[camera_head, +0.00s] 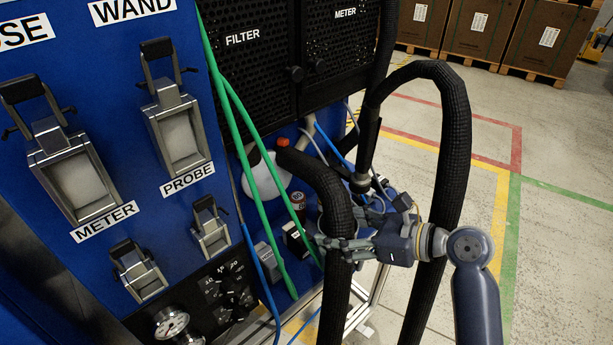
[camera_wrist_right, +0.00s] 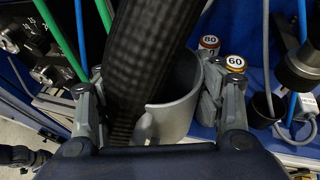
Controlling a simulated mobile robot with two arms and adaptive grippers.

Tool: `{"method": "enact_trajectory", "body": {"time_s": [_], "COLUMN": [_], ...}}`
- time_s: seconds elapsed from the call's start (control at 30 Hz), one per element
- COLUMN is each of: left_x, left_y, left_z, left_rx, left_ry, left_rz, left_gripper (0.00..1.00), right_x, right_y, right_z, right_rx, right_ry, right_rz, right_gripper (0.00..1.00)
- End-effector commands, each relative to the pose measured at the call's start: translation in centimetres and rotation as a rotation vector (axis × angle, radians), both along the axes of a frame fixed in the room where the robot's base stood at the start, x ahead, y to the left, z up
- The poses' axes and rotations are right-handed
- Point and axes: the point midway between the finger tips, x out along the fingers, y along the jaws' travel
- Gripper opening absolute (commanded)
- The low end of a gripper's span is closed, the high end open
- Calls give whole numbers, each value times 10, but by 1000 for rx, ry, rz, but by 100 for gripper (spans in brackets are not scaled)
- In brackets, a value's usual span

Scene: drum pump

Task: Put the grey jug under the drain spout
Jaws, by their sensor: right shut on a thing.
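The grey jug (camera_wrist_right: 178,105) shows in the right wrist view between the two fingers of my right gripper (camera_wrist_right: 158,95), which is shut on it. I look partly into its open top, and a thick black ribbed hose (camera_wrist_right: 143,60) covers its left part. In the head view my right gripper (camera_head: 340,242) is beside the blue cabinet, with the same hose (camera_head: 333,215) crossing in front of its fingers. I cannot make out the jug there. I cannot identify the drain spout with certainty in either view. My left gripper is not clearly visible.
The black hose also loops over my right arm's side (camera_head: 455,130). Green cables (camera_head: 245,130) hang down the cabinet front (camera_head: 110,180). Small round items marked 60 (camera_wrist_right: 236,64) and 80 (camera_wrist_right: 209,42) stand right of the jug. Open floor (camera_head: 560,230) lies to the right.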

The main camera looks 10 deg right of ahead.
Motion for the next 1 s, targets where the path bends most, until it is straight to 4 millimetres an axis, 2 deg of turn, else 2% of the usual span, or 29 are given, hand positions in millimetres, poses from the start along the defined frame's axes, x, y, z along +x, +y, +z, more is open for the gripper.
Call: {"method": "enact_trajectory", "body": {"time_s": [0.2, 0.4, 1.0], "left_x": [1, 1, 1], "left_y": [0, 0, 0], "left_z": [0, 0, 0], "left_rx": [0, 0, 0], "left_ry": [-1, -1, -1], "left_rz": [0, 0, 0], "left_gripper": [32, 32, 32], "right_x": [-41, -65, -67], "right_y": [-38, -52, -52], "right_z": [13, 25, 27], "right_rx": [-4, -6, 0], "right_ry": [2, 1, -3], "right_rz": [27, 60, 62], "right_gripper": [32, 32, 32]}}
